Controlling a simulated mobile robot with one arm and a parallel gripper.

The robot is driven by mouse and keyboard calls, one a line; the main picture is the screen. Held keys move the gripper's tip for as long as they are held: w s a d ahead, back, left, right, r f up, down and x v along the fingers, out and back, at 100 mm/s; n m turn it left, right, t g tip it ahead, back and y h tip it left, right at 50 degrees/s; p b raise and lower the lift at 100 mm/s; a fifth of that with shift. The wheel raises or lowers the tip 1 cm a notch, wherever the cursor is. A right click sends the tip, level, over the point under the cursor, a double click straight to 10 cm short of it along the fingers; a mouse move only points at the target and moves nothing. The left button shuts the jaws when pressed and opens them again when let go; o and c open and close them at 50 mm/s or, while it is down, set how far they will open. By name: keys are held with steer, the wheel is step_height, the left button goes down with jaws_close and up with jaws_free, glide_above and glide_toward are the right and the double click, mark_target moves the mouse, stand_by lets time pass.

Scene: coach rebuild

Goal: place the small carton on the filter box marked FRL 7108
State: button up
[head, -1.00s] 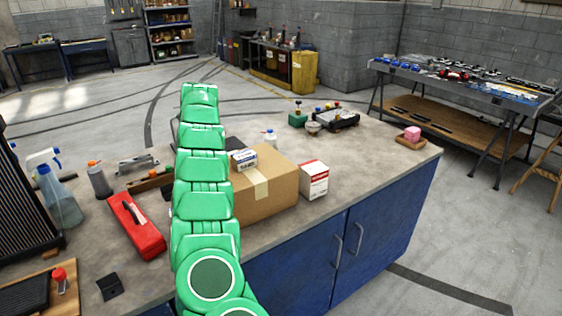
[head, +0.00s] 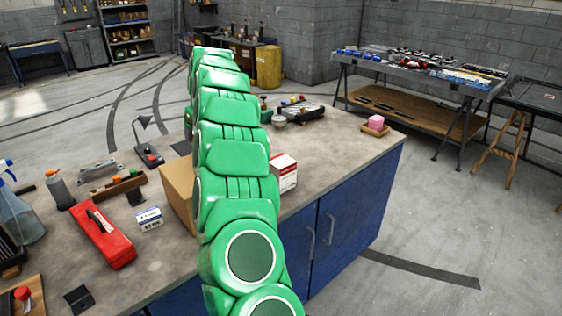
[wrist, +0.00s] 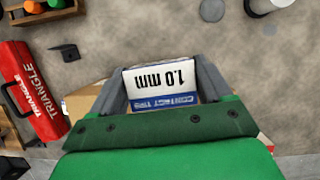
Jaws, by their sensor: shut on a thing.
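In the wrist view my gripper (wrist: 160,90) is shut on a small white-and-blue carton (wrist: 160,82) marked 1.0 mm, with a finger at each side. The brown cardboard box (wrist: 82,103) shows below it; I cannot tell whether the carton still touches that box. In the head view my arm hides the gripper, the held carton and most of the cardboard box (head: 178,198). A white-and-red box (head: 284,173) stands just right of my arm; its print is too small to read. A sliver of red and white shows at the gripper's right in the wrist view.
Another small white-and-blue carton (head: 149,219) lies on the bench beside the red toolbox (head: 103,238). The toolbox is also at left in the wrist view (wrist: 30,95). Bench right of the white-and-red box is clear.

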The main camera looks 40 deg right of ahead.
steer(key=s+d+r, duration=0.3)
steer(key=s, duration=0.8)
steer(key=s+d+r+m, duration=0.15)
steer(key=s+d, duration=0.25)
steer(key=s, duration=0.6)
steer(key=s+d+r+n, duration=0.1)
steer(key=s+d+r, duration=0.2)
steer(key=s, duration=0.8)
glide_toward(277, 158)
steer(key=shift+w+a+f+m, duration=0.15)
steer(key=shift+w+a+f, duration=0.05)
steer(key=shift+w, duration=0.2)
steer(key=shift+w+a+f+m, duration=0.1)
steer(key=shift+w+a+f, duration=0.1)
steer(key=shift+w, duration=0.15)
steer(key=shift+w+d+f, duration=0.3)
steer(key=shift+w+f, duration=0.15)
steer(key=shift+f, duration=0.15)
steer(key=shift+s+f, duration=0.1)
steer(key=shift+f, duration=1.3)
steer(key=shift+f, duration=0.1)
steer(key=o, duration=1)
